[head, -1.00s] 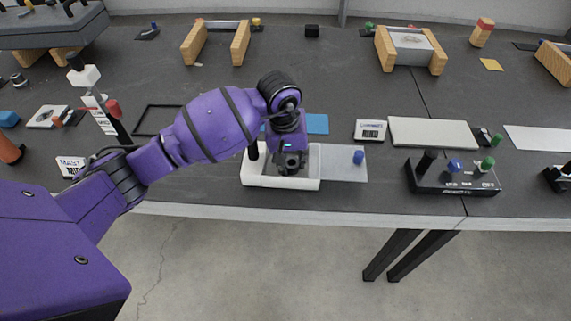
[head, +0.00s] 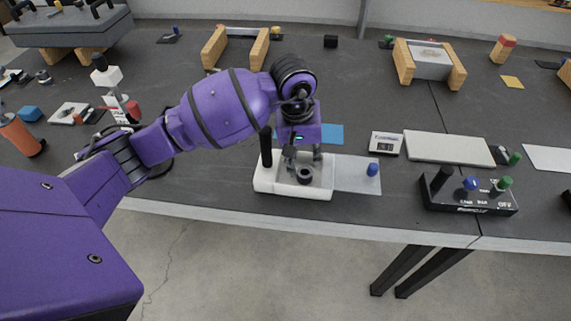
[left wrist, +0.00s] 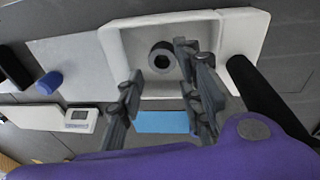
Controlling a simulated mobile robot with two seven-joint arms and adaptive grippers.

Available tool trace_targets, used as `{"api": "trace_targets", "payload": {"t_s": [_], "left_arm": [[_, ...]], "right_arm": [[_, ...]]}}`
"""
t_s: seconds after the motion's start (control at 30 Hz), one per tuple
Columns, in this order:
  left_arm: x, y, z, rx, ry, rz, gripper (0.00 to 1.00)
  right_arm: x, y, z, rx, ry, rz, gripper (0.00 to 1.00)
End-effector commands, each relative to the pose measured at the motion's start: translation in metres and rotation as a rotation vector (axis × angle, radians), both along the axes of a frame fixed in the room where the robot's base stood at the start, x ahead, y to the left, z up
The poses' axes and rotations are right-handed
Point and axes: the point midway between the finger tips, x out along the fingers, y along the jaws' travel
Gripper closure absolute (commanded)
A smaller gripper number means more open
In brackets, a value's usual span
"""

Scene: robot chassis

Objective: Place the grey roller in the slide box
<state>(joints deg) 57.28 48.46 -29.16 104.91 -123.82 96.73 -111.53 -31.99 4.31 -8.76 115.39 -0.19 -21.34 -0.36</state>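The slide box (head: 265,185) is a white open tray near the table's front edge. Its pale flat lid (head: 350,176) with a blue knob (head: 373,169) extends to the right, leaving the tray's interior exposed. The grey roller (head: 304,175), a dark ring-shaped cylinder, stands inside the tray with its hole up. It also shows there in the left wrist view (left wrist: 162,58). My left gripper (head: 303,157) is just above the tray. In the left wrist view its fingers (left wrist: 159,69) are spread apart on either side of the roller, with nothing between them. My right gripper is out of view.
A black upright post (head: 265,147) stands at the tray's left end. Behind are a blue sheet (head: 332,134), a small display box (head: 385,144) and a white slab (head: 449,148). A black control box (head: 468,196) is to the right. Wooden-legged stands are at the back.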

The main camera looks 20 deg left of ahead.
Motion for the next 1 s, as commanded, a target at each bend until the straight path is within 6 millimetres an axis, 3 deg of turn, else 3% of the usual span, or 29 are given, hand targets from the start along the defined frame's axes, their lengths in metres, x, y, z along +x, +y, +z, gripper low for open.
{"api": "trace_targets", "payload": {"t_s": [0.1,0.3,0.5,0.73,0.87,0.93,1.0], "left_arm": [[-0.001,0.002,0.028,0.002,-0.007,-0.002,0.66],[-0.005,0.004,0.057,0.0,-0.006,-0.002,0.66],[-0.008,0.005,0.065,0.0,-0.002,-0.001,0.66],[-0.013,0.0,0.059,-0.024,0.013,0.006,0.66],[-0.045,-0.042,0.027,-0.207,0.125,0.07,0.66],[-0.08,-0.085,0.007,-0.401,0.259,0.167,0.66],[-0.121,-0.134,0.0,-0.649,0.457,0.334,0.66]], "right_arm": [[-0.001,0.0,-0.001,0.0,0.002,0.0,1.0],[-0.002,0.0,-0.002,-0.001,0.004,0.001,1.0],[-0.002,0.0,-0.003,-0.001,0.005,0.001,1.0],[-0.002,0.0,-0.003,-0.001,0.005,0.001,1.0],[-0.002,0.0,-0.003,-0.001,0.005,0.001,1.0],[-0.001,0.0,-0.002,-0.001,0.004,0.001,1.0],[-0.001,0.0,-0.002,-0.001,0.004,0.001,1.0]]}}
